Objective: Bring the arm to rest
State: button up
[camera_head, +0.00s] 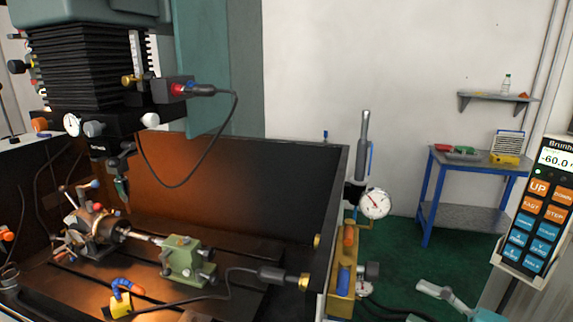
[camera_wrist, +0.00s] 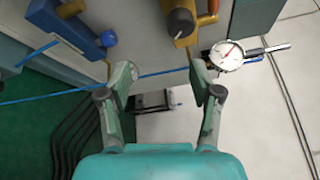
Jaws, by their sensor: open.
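My gripper (camera_wrist: 163,80) shows in the wrist view with its two fingers spread apart. Nothing is between the fingertips. Behind them are a blue cable, a pale floor and a small dark frame-like object (camera_wrist: 155,102). My arm is well away from both.
A dial gauge (camera_head: 375,203) hangs by the machine's right wall and shows close to my gripper in the wrist view (camera_wrist: 227,55). A yellow holder (camera_head: 340,290) is below it. A blue bench (camera_head: 470,165) stands behind. A control pendant (camera_head: 540,210) is at right.

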jog(key=s+a+f+m+t+h, duration=0.1)
jog(key=a+f+h, duration=0.1)
jog(key=f, duration=0.5)
jog(key=s+a+f+m+t+h, duration=0.1)
jog(key=a+f+m+h, duration=0.15)
jog(key=f, duration=0.35)
jog(key=s+a+f+n+h, duration=0.1)
jog(key=s+f+n+h, duration=0.1)
jog(key=s+f+h, duration=0.65)
jog(key=s+a+n+y, duration=0.1)
jog(key=s+n, duration=1.2)
jog(key=s, duration=1.3)
jog(key=shift+a+r+n, duration=0.35)
jog(key=shift+a, duration=0.45)
jog(key=shift+w, duration=0.1)
